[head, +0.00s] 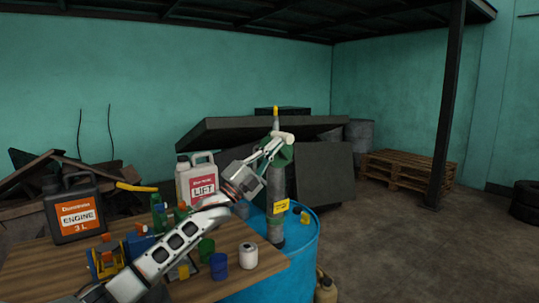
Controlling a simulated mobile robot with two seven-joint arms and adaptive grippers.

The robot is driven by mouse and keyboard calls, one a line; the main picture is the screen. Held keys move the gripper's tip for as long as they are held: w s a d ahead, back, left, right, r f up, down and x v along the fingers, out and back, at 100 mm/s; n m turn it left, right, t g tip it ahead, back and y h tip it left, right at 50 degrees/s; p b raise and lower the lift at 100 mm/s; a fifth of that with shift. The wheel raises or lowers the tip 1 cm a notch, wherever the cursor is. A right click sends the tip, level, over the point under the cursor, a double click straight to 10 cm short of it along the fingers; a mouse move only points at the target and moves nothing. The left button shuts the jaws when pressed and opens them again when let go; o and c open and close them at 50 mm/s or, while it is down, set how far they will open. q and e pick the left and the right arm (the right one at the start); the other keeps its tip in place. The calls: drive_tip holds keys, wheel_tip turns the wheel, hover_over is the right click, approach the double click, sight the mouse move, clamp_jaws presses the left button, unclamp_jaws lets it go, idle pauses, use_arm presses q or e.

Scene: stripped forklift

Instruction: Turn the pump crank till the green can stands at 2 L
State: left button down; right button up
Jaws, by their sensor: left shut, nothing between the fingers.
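The pump (277,225) is a grey upright cylinder with a yellow label, standing on the blue drum (305,255). Something thin with a yellow tip (276,112) sticks up above it; I cannot tell if this is the crank's grip. My left gripper (284,142) is shut and empty at the upper end of the pump and hides part of it. I cannot tell whether it touches the crank. A small green can (206,248) stands on the wooden table; its level cannot be read. My right gripper is not in view.
The wooden table (40,270) also holds a black engine oil jug (75,212), a pale LIFT jug (196,182), a blue can (219,266) and a white can (248,256). Dark slabs stand behind the drum. A pallet (405,172) and open floor lie right.

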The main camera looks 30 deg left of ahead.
sight(283, 134)
use_arm(q)
drive_tip(key=shift+s+r+p+x, duration=0.1)
drive_tip(key=shift+r+p+x, duration=0.05)
drive_tip(key=shift+x, duration=0.65)
drive_tip(key=shift+s+r+p+x, duration=0.1)
drive_tip(key=shift+r+p+x, duration=0.1)
drive_tip(key=shift+x, duration=0.6)
drive_tip(key=shift+s+r+p+x, duration=0.1)
drive_tip(key=shift+p+x, duration=0.05)
drive_tip(key=shift+x, duration=0.65)
drive_tip(key=shift+w, duration=0.1)
drive_tip(key=shift+a, duration=0.1)
